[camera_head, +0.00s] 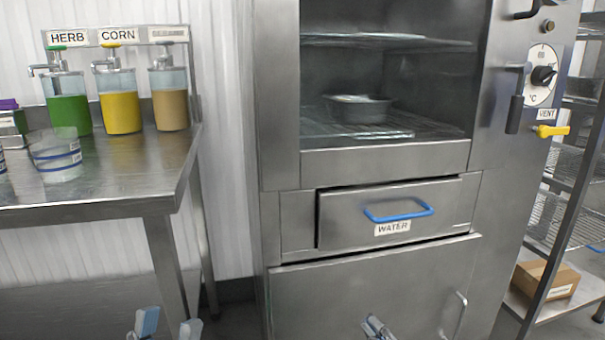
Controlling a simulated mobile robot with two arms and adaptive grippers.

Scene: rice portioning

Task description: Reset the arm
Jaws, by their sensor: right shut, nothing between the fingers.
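My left gripper (168,323) shows at the bottom edge, left of the middle. Its two fingertips stand well apart with nothing seen between them. It is in front of and below the steel table's right end. My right gripper (378,326) shows at the bottom edge, right of the middle, in front of the steel cabinet's lower door (340,290). Its fingertips are together and nothing is held. Both arms are mostly hidden below the frame.
A steel table (110,182) at left holds HERB (68,112), CORN (120,110) and tan (171,110) dispensers and a clear cup (57,160). The cabinet's WATER drawer (350,225) sits slightly ajar; a pan (357,109) is behind the window. Shelving (560,250) stands right.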

